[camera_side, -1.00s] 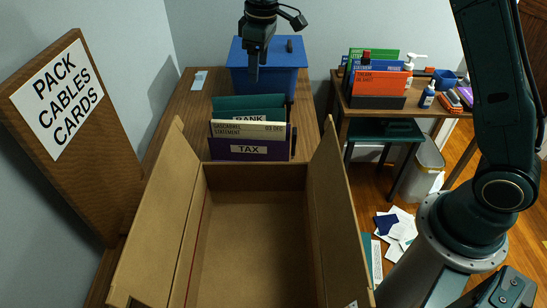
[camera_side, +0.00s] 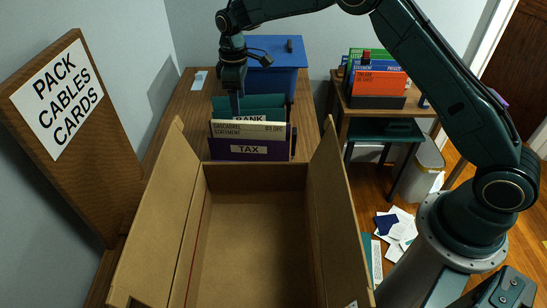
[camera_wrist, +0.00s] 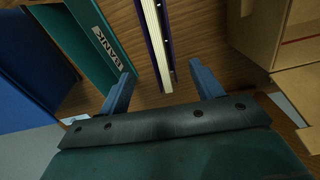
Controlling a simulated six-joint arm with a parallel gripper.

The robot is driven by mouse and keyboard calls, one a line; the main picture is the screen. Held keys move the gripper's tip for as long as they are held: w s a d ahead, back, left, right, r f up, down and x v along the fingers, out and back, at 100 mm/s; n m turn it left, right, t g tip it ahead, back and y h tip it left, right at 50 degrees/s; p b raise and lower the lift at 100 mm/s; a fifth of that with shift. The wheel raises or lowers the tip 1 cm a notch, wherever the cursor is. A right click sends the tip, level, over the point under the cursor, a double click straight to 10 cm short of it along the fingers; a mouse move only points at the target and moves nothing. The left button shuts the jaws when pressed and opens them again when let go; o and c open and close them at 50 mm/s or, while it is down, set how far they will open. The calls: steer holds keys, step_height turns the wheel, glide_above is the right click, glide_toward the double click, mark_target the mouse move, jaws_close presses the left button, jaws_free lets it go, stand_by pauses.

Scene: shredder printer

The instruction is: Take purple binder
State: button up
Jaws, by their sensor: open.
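The purple binder (camera_side: 250,151) stands upright on the wooden desk, its white label reading TAX. A cream statement folder (camera_side: 252,128) stands against its back. My gripper (camera_side: 236,108) is above and behind them, pointing down near the green BANK binder. In the wrist view my gripper (camera_wrist: 158,85) is open. The cream folder's edge (camera_wrist: 150,35) and the purple binder's edge (camera_wrist: 162,50) lie between and beyond the two blue fingers, apart from them. The green BANK binder (camera_wrist: 95,45) is outside the left finger.
An open cardboard box (camera_side: 250,240) stands in front of the binders; its rim (camera_wrist: 255,35) shows right in the wrist view. A blue bin (camera_side: 270,72) is behind the binders. A wooden sign (camera_side: 75,130) stands left. A side table with binders (camera_side: 377,80) is at the right.

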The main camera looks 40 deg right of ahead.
mark_target(240, 121)
steer(key=shift+f, duration=6.75)
steer(key=shift+c, duration=0.3)
steer(key=c, duration=1.3)
steer(key=shift+o, duration=0.2)
steer(key=shift+r, duration=0.15)
steer(key=shift+r, duration=0.35)
steer(key=shift+r, duration=0.4)
steer(key=shift+r, duration=0.3)
steer(key=shift+r, duration=4.95)
